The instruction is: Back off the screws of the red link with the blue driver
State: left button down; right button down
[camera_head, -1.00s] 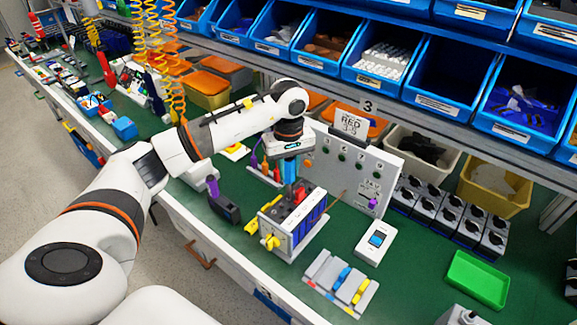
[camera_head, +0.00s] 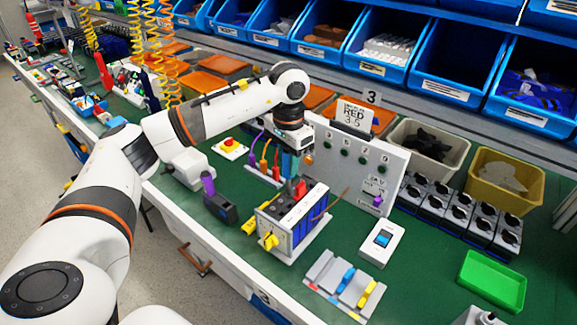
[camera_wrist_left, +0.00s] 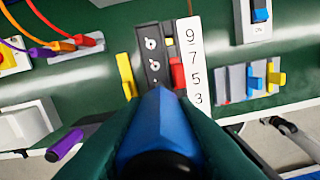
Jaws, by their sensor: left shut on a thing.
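My left gripper (camera_head: 291,148) is shut on the blue driver (camera_head: 288,165), which points down by the upper left of the switch block (camera_head: 296,225). In the left wrist view the blue driver (camera_wrist_left: 160,125) fills the lower middle, and its handle hides its tip, so I cannot tell whether it touches a screw. The red link (camera_head: 300,188) stands on top of the block, just right of the driver. In the wrist view the red link (camera_wrist_left: 177,73) lies beside a white strip with numbers.
A grey panel (camera_head: 352,170) with a RED 3-5 card (camera_head: 355,116) stands behind the block. A rail with coloured plugs (camera_head: 264,158) is at its left. A purple-handled tool (camera_head: 209,185) lies left. A green tray (camera_head: 492,280) is at right, with bare mat before it.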

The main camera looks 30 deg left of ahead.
pick_arm(q)
jog(key=shift+m, duration=0.9)
jog(key=shift+f+b, duration=0.45)
jog(key=shift+b, duration=0.2)
jog(key=shift+r, duration=0.1)
jog(key=n, duration=0.4)
jog(key=shift+n, duration=0.3)
dwell(1.0)
dwell(0.4)
